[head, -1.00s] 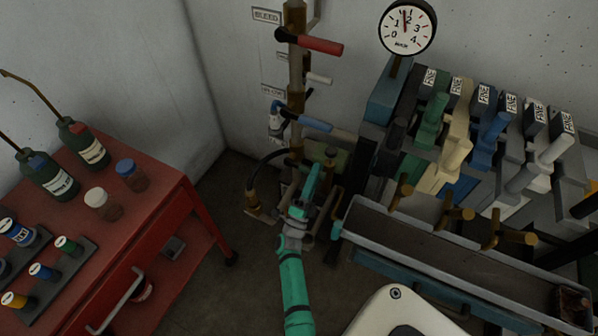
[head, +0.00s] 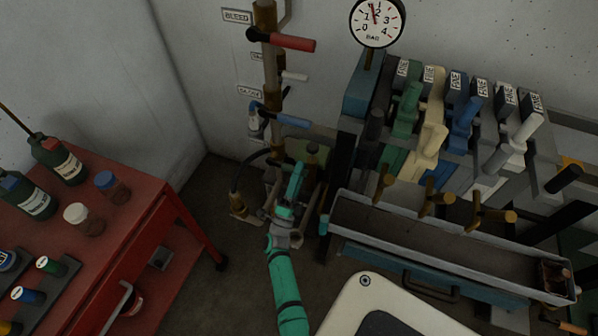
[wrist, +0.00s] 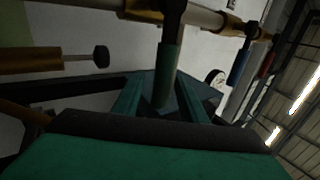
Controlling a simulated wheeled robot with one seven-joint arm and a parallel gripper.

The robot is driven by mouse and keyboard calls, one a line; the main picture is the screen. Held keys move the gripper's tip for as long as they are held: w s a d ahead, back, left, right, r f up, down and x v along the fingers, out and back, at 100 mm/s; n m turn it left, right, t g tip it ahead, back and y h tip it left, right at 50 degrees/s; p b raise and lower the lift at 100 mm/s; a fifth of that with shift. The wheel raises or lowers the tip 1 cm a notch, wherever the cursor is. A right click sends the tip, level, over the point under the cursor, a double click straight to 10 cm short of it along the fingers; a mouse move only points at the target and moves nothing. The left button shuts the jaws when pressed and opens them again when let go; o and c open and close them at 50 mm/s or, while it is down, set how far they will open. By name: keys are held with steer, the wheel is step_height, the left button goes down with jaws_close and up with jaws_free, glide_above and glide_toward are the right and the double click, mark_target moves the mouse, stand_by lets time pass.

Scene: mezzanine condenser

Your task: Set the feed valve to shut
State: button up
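A lever with a dark green sleeve (wrist: 168,70) hangs from the brass pipework in the wrist view. I take it for the feed valve's handle, but I can read no feed label. My gripper (wrist: 163,92) has its two green fingers apart, one on each side of the sleeve, with visible gaps. In the head view my gripper (head: 296,175) is low at the foot of the pipe stand, beside an olive-green part (head: 303,150). My gripper partly hides the fittings there, so the handle's exact angle is unclear.
Above are a blue lever (head: 294,121) and a red lever (head: 292,43) on the upright pipe. A pressure gauge (head: 377,22) and a bank of coloured levers (head: 463,122) stand right, behind a grey trough (head: 333,212). A red bench (head: 140,205) with bottles is left.

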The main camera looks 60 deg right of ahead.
steer(key=v, duration=1)
steer(key=shift+a+f, duration=0.2)
steer(key=shift+a, duration=0.15)
steer(key=shift+s, duration=0.15)
